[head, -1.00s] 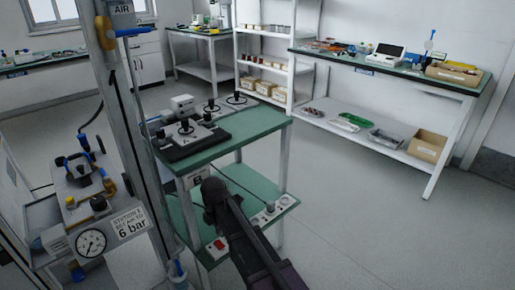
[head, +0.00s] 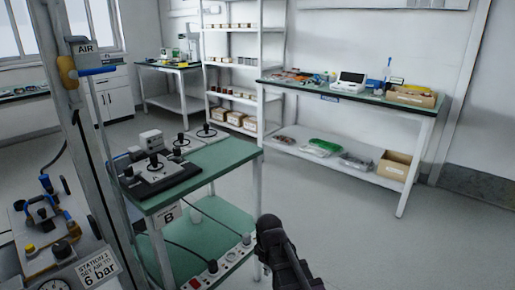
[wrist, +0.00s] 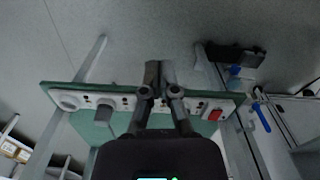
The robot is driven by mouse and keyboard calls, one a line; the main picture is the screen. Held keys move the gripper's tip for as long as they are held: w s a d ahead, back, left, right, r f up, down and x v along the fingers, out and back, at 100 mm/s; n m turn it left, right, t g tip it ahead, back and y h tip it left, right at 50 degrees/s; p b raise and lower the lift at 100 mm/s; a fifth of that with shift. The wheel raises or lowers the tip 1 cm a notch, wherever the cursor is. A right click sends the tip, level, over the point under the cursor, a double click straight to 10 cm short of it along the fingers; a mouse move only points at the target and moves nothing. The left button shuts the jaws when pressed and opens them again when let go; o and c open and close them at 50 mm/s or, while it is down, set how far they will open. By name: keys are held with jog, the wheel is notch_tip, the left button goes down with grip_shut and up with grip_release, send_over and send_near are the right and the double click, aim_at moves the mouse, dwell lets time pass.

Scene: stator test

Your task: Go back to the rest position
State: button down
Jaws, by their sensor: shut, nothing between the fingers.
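My gripper (wrist: 159,72) shows in the wrist view with its two fingers together and nothing between them. Behind the fingers, the wrist view shows a green shelf edge (wrist: 75,91) with a socket strip and a red switch (wrist: 213,114). In the head view, a dark part of my arm rises from the bottom edge, just right of bench B. The gripper's fingers cannot be made out there. No rest position is marked in these views.
Bench B has a green top (head: 232,152) carrying black fixtures (head: 158,170) and a lower shelf (head: 222,232) with a power strip. At left stand a metal post (head: 82,130) and an air panel. A long workbench (head: 425,109) stands at back right. The floor at right is clear.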

jog(key=s+d+m, duration=0.3)
jog(key=d+m, duration=0.3)
jog(key=d, duration=0.1)
jog(key=s+d+m, duration=0.3)
jog(key=d+m, duration=0.3)
jog(key=d, duration=0.1)
notch_tip(320, 180, up, 37)
jog(key=p, duration=3.7)
jog(key=shift+w, duration=0.25)
jog(key=shift+a, duration=0.1)
